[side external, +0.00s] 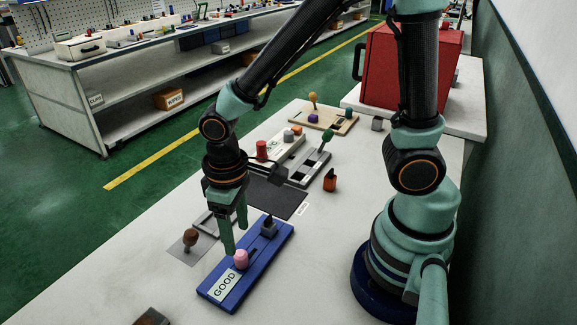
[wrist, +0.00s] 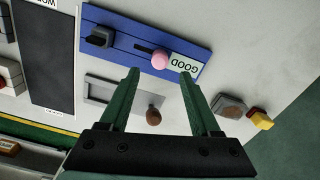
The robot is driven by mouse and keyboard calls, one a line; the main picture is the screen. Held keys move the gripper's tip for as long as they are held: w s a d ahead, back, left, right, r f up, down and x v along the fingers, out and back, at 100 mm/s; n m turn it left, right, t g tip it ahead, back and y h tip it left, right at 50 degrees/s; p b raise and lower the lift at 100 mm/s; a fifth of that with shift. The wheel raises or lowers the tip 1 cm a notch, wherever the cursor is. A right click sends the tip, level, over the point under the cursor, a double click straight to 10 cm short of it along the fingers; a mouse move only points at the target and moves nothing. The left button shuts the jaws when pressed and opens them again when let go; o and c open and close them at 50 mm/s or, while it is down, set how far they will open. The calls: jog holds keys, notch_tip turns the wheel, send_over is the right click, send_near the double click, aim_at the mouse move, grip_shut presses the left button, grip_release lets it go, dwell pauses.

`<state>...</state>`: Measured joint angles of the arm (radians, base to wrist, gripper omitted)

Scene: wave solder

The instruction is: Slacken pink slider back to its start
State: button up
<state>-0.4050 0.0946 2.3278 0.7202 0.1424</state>
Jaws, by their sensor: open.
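The pink slider (side external: 241,258) is a rounded knob on a blue base (side external: 275,247), beside the white GOOD label (side external: 225,284). In the wrist view the pink slider (wrist: 160,60) sits at the label end of a dark slot (wrist: 143,48) in the blue base (wrist: 126,38). A black part (side external: 269,227) stands at the base's other end. My gripper (side external: 236,238) points down over the blue base, close to the pink knob. In the wrist view my gripper (wrist: 160,73) is open and empty, the knob showing just beyond and between its fingertips. Contact cannot be told.
A grey plate with a brown knob (side external: 190,237) lies left of the blue base. A black mat (side external: 280,195), an orange-and-black item (side external: 330,181) and several fixtures lie farther back. A red box (side external: 395,70) stands behind. The table front is mostly clear, save a dark block (side external: 152,317).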

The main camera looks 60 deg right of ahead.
aim_at(240, 252)
jog(key=shift+f, duration=3.55)
